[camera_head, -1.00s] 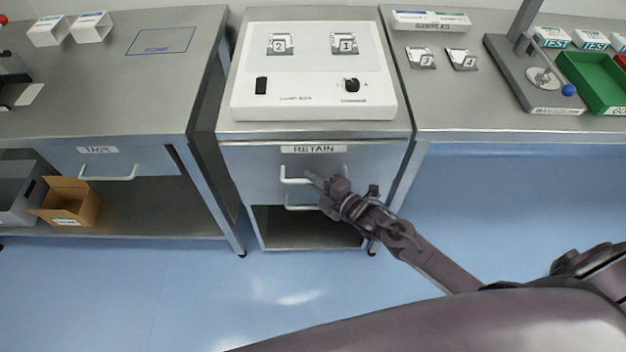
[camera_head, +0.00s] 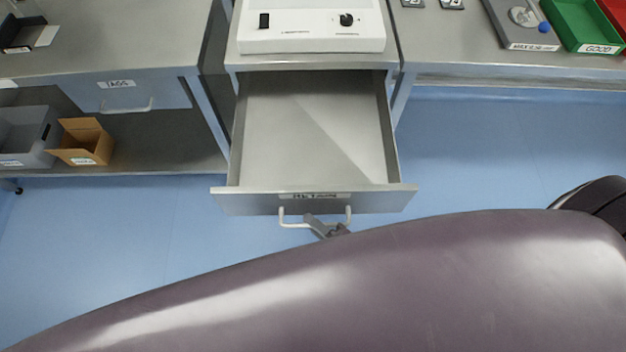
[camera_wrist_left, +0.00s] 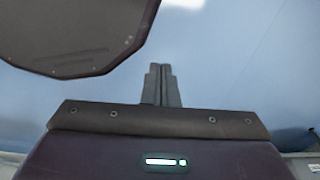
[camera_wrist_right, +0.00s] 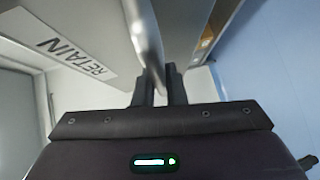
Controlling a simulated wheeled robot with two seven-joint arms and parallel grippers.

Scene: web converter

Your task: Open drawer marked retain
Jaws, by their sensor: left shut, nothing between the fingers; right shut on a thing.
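The retain drawer (camera_head: 315,130) is pulled far out of the middle cabinet in the head view, and its grey inside looks empty. Its front carries the RETAIN label, which is plain to read in the right wrist view (camera_wrist_right: 75,55). My right gripper (camera_head: 322,224) is shut on the drawer's white handle (camera_head: 291,222), and it also shows in the right wrist view (camera_wrist_right: 158,82). Most of my right arm is hidden in the head view. My left gripper (camera_wrist_left: 161,72) is shut and empty over blue floor in the left wrist view; it is not in the head view.
A white device (camera_head: 312,28) stands on the cabinet top behind the drawer. To the left is a closed TAGS drawer (camera_head: 130,96) above a shelf with a cardboard box (camera_head: 82,142) and a grey bin (camera_head: 28,135). A green tray (camera_head: 583,22) stands at right. Blue floor is clear right of the drawer.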

